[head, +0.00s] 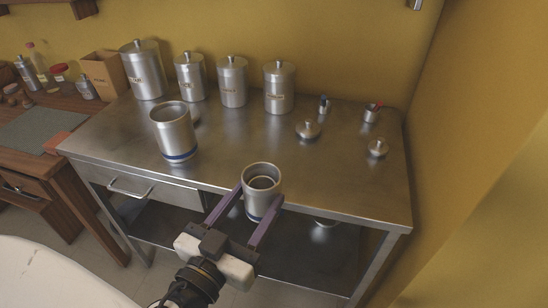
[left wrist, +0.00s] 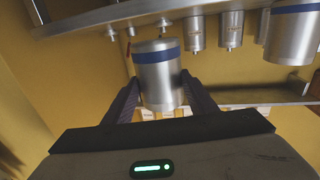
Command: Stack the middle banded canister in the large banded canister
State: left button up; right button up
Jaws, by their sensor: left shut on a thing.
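The large banded canister (head: 172,128) is an open steel cylinder with a blue band near its base. It stands upright on the table at left of centre and shows at the right edge of the left wrist view (left wrist: 290,38). My left gripper (head: 261,203) is shut on the middle banded canister (head: 262,202), one finger on each side. That canister is upright, near the table's front edge, right of the large one and apart from it. A smaller rim shows inside its mouth. Its blue band is clear in the left wrist view (left wrist: 157,56). My right gripper is out of view.
Several lidded canisters (head: 233,84) stand in a row along the back of the steel table (head: 215,140). Loose lids (head: 308,131) and small items lie at right. A wooden desk (head: 40,130) with a box and bottles adjoins at left. The table between the two banded canisters is clear.

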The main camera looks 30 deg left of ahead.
pick_arm(q)
jog(key=w+a+r+n+g+y, duration=0.2)
jog(key=w+a+y, duration=0.3)
jog(key=w, duration=0.3)
jog(key=w+a+r+n+g+y, duration=0.1)
jog(key=w+a+r+n+y, duration=0.3)
jog(key=w, duration=0.4)
jog(key=shift+a+n+g+y, duration=0.4)
jog(key=shift+a+n+y, duration=0.1)
jog(key=shift+a, duration=0.75)
notch_tip(320, 180, down, 10)
jog(key=shift+s+r+b, duration=0.1)
jog(key=shift+r+b, duration=0.15)
jog(key=shift+b, duration=0.2)
jog(key=shift+f+b, duration=0.2)
jog(key=shift+b, duration=0.1)
jog(key=o, duration=1.1)
